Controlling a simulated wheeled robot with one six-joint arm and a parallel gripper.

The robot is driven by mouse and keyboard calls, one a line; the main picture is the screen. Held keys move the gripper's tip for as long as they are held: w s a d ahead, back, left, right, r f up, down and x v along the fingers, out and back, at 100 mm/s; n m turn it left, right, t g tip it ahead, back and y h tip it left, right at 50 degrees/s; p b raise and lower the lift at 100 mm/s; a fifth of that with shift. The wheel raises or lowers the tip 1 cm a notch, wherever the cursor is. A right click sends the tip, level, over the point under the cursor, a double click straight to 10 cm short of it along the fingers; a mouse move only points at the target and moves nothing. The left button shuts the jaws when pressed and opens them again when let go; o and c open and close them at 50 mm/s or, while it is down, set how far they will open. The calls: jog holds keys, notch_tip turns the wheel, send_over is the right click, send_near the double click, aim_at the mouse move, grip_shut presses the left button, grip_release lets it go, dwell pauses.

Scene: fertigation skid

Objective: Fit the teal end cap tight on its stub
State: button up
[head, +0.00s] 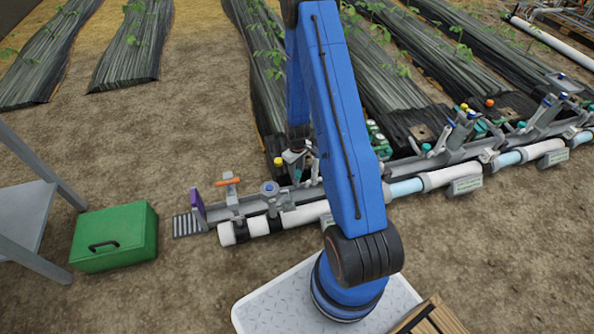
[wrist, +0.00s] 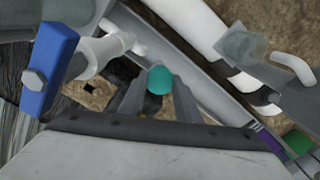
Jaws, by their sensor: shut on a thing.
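My gripper (wrist: 159,92) is shut on the teal end cap (wrist: 160,79), whose round teal face shows between the two grey fingers in the wrist view. I cannot tell whether this fitting is the cap's stub.
A blue block with a bolt (wrist: 48,75) is close on the left in the wrist view. A grey rail (wrist: 205,88) and white pipe run on the right. In the head view a purple plate (head: 197,205), an orange-handled valve (head: 228,182) and a green case (head: 115,237) stand left.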

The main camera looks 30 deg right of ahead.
jog(key=shift+f, duration=1)
dwell(0.8)
jog(key=o, duration=0.7)
jog(key=shift+f, duration=0.35)
dwell(0.4)
jog(key=c, duration=0.4)
